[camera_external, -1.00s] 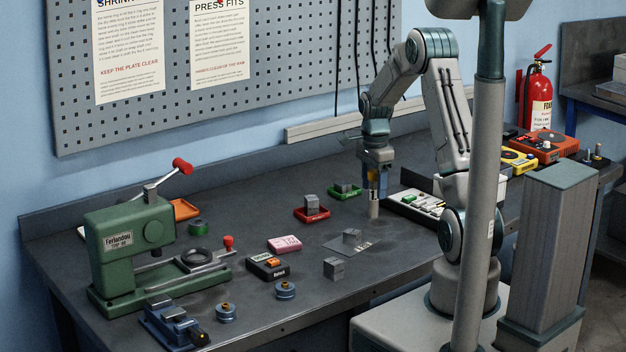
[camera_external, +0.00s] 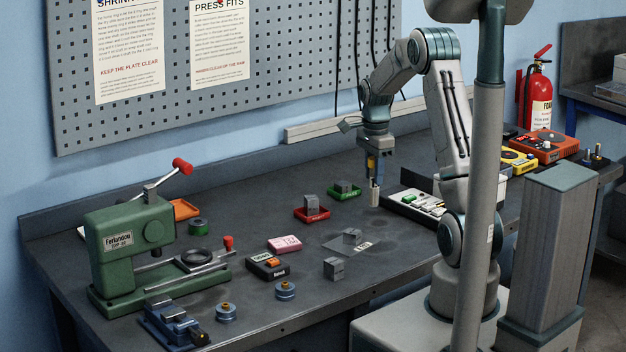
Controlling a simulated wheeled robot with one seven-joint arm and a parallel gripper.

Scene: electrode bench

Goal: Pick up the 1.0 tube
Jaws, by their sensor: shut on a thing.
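My gripper (camera_external: 375,180) points down over the back right part of the bench, left of the long grey tray. It is shut on a small pale grey tube (camera_external: 375,196), which hangs upright below the fingers, a little above the bench top. The tube is too small in this view to read any 1.0 marking on it. Its upper end is hidden between the fingers.
A long tray (camera_external: 418,206) with several small pieces lies just right of the tube. Left are a green tray (camera_external: 345,195) and a red tray (camera_external: 311,217), each with a grey block. A green press (camera_external: 130,240) stands far left. The bench front is partly clear.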

